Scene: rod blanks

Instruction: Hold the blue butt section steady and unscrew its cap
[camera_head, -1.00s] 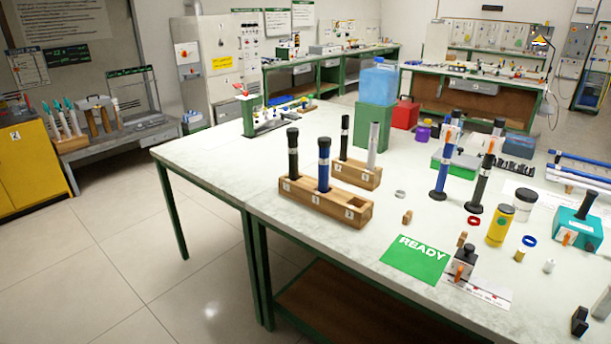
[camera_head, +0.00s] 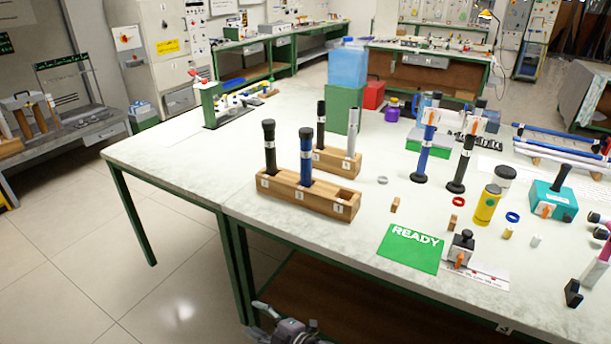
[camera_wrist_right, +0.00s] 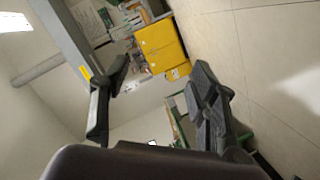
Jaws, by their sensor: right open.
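A blue section with a black cap (camera_head: 306,134) and a pale band stands upright in the front wooden block (camera_head: 318,203), in its middle place; the blue body (camera_head: 306,172) shows below the band. Another blue section (camera_head: 425,150) with a black foot stands free on the table, farther right. I cannot tell from the view which one the task names. My right gripper (camera_head: 287,330) is at the bottom edge of the head view, low in front of the table and away from both. The right wrist view shows its fingers (camera_wrist_right: 162,80) wide apart with nothing between them. My left gripper is not in view.
A black section (camera_head: 270,150) stands at the left of the same block. A second wooden block (camera_head: 338,163) stands behind it. A green READY mat (camera_head: 411,249), a yellow jar (camera_head: 487,205) and a teal box (camera_head: 553,202) are to the right.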

